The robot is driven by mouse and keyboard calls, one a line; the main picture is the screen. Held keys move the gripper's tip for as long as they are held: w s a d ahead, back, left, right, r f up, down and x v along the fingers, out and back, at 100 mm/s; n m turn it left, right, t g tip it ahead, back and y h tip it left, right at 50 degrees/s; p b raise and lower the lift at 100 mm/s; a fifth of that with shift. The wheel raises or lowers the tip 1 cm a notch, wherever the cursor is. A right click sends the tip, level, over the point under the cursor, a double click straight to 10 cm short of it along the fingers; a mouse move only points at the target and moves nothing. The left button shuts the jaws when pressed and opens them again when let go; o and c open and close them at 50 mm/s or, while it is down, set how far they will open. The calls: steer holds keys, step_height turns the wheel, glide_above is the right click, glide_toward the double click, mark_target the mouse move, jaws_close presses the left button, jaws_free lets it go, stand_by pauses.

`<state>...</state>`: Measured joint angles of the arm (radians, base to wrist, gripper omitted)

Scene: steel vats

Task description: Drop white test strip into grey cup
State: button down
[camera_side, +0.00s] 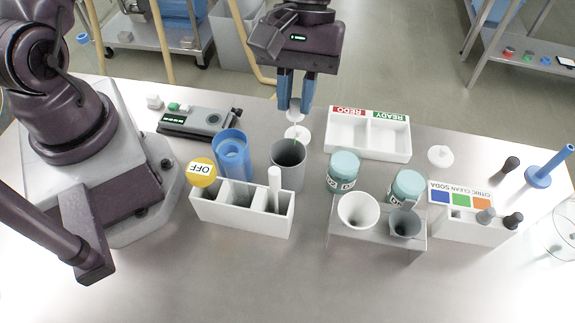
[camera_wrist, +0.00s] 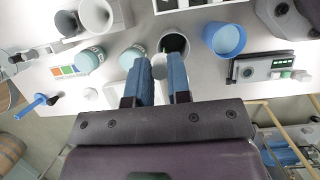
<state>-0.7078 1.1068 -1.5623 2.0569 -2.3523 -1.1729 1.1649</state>
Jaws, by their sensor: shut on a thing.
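My gripper (camera_side: 295,108) has blue fingers shut on a white piece (camera_side: 297,131) with a round disc, which I take to be the white test strip. A thin green end shows below the disc, at the mouth of the grey cup. The held piece also shows between the fingers in the wrist view (camera_wrist: 159,66). The grey cup (camera_side: 289,178) stands upright just below and in front of the gripper; its dark opening shows in the wrist view (camera_wrist: 185,42). How far the strip reaches into the cup, I cannot tell.
A blue cup (camera_side: 232,155) stands left of the grey cup, and teal-lidded jars (camera_side: 343,172) stand right. A white rack (camera_side: 240,214) with a white stick (camera_side: 274,190) is in front. A two-part REDO/READY tray (camera_side: 367,136) lies behind right. The front table is clear.

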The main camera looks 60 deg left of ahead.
steer(key=shift+f, duration=2.55)
steer(key=c, duration=1)
jaws_free()
steer(key=shift+r, duration=0.15)
glide_toward(295, 119)
steer(key=shift+w+a+r, duration=0.2)
steer(key=shift+w+a, duration=0.2)
steer(key=shift+a, duration=0.1)
steer(key=shift+w+a+r, duration=0.15)
steer(key=shift+w+a, duration=0.3)
